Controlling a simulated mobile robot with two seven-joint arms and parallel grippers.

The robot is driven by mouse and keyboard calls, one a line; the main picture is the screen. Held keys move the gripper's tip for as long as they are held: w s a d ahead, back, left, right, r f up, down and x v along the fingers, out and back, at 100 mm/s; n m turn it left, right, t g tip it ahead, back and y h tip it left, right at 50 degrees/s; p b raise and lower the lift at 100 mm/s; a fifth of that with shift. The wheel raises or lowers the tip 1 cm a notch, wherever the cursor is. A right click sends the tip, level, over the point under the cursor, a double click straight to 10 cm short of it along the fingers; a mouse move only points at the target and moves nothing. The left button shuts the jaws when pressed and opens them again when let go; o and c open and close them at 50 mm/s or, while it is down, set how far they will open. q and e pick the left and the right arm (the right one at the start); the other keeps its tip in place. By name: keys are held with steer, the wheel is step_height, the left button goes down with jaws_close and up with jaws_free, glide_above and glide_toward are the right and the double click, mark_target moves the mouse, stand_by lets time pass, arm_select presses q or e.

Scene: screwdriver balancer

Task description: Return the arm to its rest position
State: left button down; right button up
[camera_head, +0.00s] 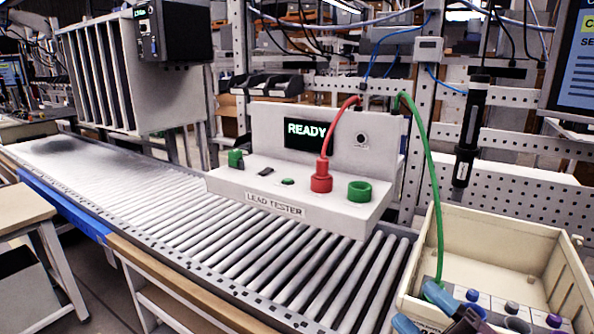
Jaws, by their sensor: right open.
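My right gripper (420,309) is at the lower right edge of the picture, low over the near left part of a cream bin. Its blue fingers are apart and the gripper is open; most of the arm is out of view. A green lead (436,190) hangs from the top of the lead tester (230,184) down to the gripper. The lead's lower end is beside one finger, and I cannot tell whether it touches. A red lead (334,125) runs into the red socket (321,180) of the tester. My left gripper is not in view.
The tester's screen reads READY; a green socket (359,191) is on its right. It stands at the roller conveyor (230,232). The cream bin (503,229) holds blue and purple knobs. A dark tool (472,120) hangs behind it. The conveyor's left stretch is clear.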

steer(key=s+d+f+m+g+h, duration=0.1)
steer(key=s+d+f+m+h, duration=0.2)
steer(key=d+f+m+h, duration=0.45)
steer(key=s+d+f+m+g+h, duration=0.2)
steer(key=d+f+m+h, duration=0.3)
steer(key=m+h, duration=0.45)
steer(key=s+a+f+m+g+y, duration=0.1)
steer(key=s+f+m+g, duration=0.1)
steer(key=s+f+g, duration=0.65)
steer(key=s+a+f+m+g+y, duration=0.1)
steer(key=s+a+f+m+g, duration=0.3)
steer(key=s, duration=0.7)
steer(key=w+d+f+n+t+y, duration=0.1)
steer(key=w+f+n+t, duration=0.2)
steer(key=w+f+t, duration=0.5)
steer(key=shift+w+d+f+t, duration=0.35)
steer(key=shift+w+d+t, duration=0.1)
steer(key=shift+t, duration=0.3)
